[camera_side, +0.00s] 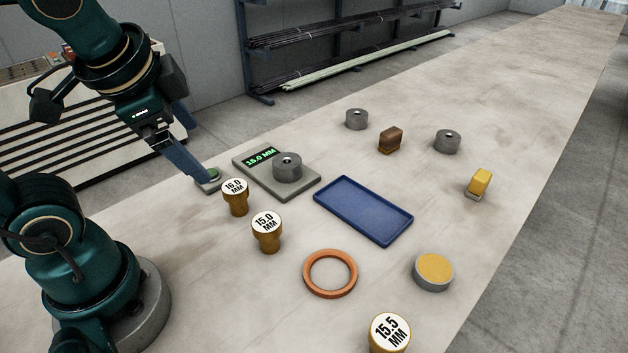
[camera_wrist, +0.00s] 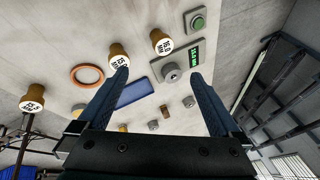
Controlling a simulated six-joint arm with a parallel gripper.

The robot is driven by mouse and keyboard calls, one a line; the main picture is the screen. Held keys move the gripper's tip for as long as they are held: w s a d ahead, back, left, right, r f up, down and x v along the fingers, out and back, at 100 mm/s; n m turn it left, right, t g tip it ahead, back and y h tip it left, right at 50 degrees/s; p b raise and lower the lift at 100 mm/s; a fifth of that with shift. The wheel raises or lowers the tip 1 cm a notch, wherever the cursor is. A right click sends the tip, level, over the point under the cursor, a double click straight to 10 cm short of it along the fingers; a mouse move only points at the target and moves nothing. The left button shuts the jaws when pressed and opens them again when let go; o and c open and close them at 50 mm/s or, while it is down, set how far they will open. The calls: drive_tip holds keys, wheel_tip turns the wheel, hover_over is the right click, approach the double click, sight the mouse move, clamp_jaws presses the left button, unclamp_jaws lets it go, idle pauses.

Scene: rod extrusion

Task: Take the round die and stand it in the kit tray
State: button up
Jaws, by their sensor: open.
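A round grey die (camera_side: 287,168) with a central hole rests on a grey gauge plate (camera_side: 301,193) whose green display (camera_side: 261,157) reads 15.0 MM. The wrist view also shows this die (camera_wrist: 171,73), between the finger outlines. Two similar grey dies stand farther back, one left (camera_side: 357,119) and one right (camera_side: 447,142). The kit tray (camera_side: 362,211) is blue, shallow and empty, right of the gauge. My gripper (camera_side: 212,180) is open and empty, left of the gauge by a green button (camera_side: 207,175); a finger partly hides the button, and contact cannot be told.
Brass plugs marked 16.0 (camera_side: 236,198), 15.0 (camera_side: 267,233) and 15.5 MM (camera_side: 389,333) stand toward the front. An orange ring (camera_side: 330,273) and a yellow-topped grey disc (camera_side: 434,271) lie near the tray. A brown block (camera_side: 390,140) and yellow block (camera_side: 479,184) stand behind. The far bench is clear.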

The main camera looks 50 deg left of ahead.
drive_tip(key=w+a+m+g+y, duration=0.2)
drive_tip(key=w+a+m+y, duration=0.25)
drive_tip(key=w, duration=0.25)
drive_tip(key=m+y, duration=0.5)
drive_tip(key=m, duration=0.4)
hover_over(292, 166)
drive_tip(key=f, duration=0.8)
drive_tip(key=shift+s+d+f, duration=0.15)
drive_tip(key=shift+s, duration=0.05)
drive_tip(key=f, duration=0.2)
drive_tip(key=d+f+m, duration=0.1)
drive_tip(key=f, duration=0.1)
drive_tip(key=d+f+m+y, duration=0.1)
drive_tip(key=f, duration=0.1)
drive_tip(key=shift+s+f+m+t, duration=0.1)
drive_tip(key=shift+f+m+t, duration=0.15)
drive_tip(key=shift+t, duration=0.15)
drive_tip(key=shift+f, duration=0.15)
drive_tip(key=shift+x, duration=2.4)
drive_tip(key=shift+c, duration=0.3)
clamp_jaws()
